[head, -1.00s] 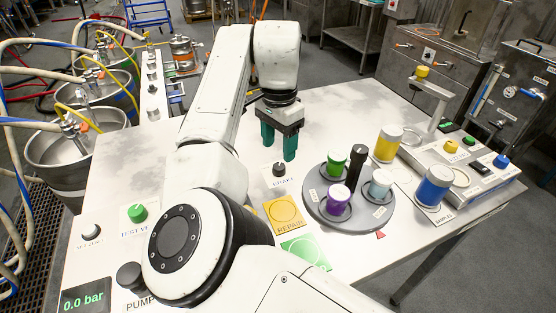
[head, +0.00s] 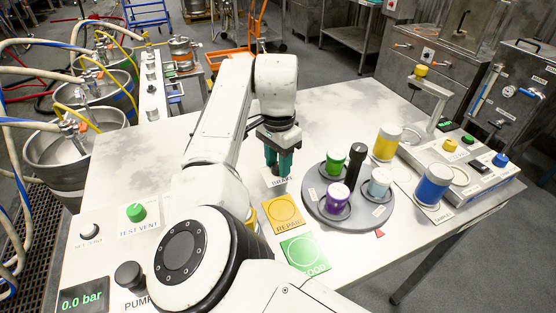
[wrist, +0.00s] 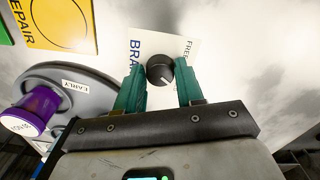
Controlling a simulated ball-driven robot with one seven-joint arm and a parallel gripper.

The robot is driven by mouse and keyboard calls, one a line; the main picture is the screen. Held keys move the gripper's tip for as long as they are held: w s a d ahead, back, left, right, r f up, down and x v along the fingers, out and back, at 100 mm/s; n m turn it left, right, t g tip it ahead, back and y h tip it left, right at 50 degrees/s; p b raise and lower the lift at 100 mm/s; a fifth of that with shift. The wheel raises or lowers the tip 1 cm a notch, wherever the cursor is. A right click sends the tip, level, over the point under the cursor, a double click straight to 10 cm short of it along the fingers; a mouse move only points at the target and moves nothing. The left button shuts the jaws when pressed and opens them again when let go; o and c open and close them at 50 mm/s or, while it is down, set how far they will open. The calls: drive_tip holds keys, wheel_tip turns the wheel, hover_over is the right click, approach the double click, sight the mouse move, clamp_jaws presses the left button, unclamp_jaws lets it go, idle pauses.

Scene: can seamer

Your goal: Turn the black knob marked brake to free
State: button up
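The black brake knob (wrist: 160,68) shows in the wrist view, with a white pointer line toward its lower right. It sits by a white label (wrist: 150,45) reading "BRA…" and "FRE…", partly cut off by my fingers and the knob. My gripper (wrist: 159,70) is open, with one green fingertip on each side of the knob; a small gap seems to remain, and I cannot tell if either touches. In the head view my gripper (head: 279,163) points down over the brake label (head: 279,183) and hides the knob.
A grey turntable (head: 320,208) with several coloured cups and a black post stands close to the right. Yellow REPAIR (head: 283,213) and green GOOD (head: 305,252) squares lie in front. A green TEST VENT knob (head: 136,212) is at left. The table behind my gripper is clear.

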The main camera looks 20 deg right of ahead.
drive_tip(key=c, duration=0.6)
drive_tip(key=shift+r+n+p, duration=0.15)
drive_tip(key=shift+n+p, duration=0.15)
drive_tip(key=shift+p, duration=0.3)
drive_tip(key=shift+r+p, duration=0.1)
drive_tip(key=shift+p, duration=0.4)
drive_tip(key=n+p, duration=0.2)
drive_tip(key=p, duration=0.1)
drive_tip(key=shift+r+n+p, duration=0.1)
drive_tip(key=shift+n+p, duration=0.2)
drive_tip(key=shift+n, duration=0.1)
drive_tip(key=n+p, duration=0.3)
drive_tip(key=p, duration=0.1)
drive_tip(key=shift+n+p, duration=0.3)
drive_tip(key=shift+p, duration=0.1)
drive_tip(key=n+p, duration=0.4)
drive_tip(key=shift+p, duration=0.4)
drive_tip(key=shift+f+n+p, duration=0.25)
drive_tip(key=shift+n+p, duration=0.8)
drive_tip(key=shift+n, duration=0.35)
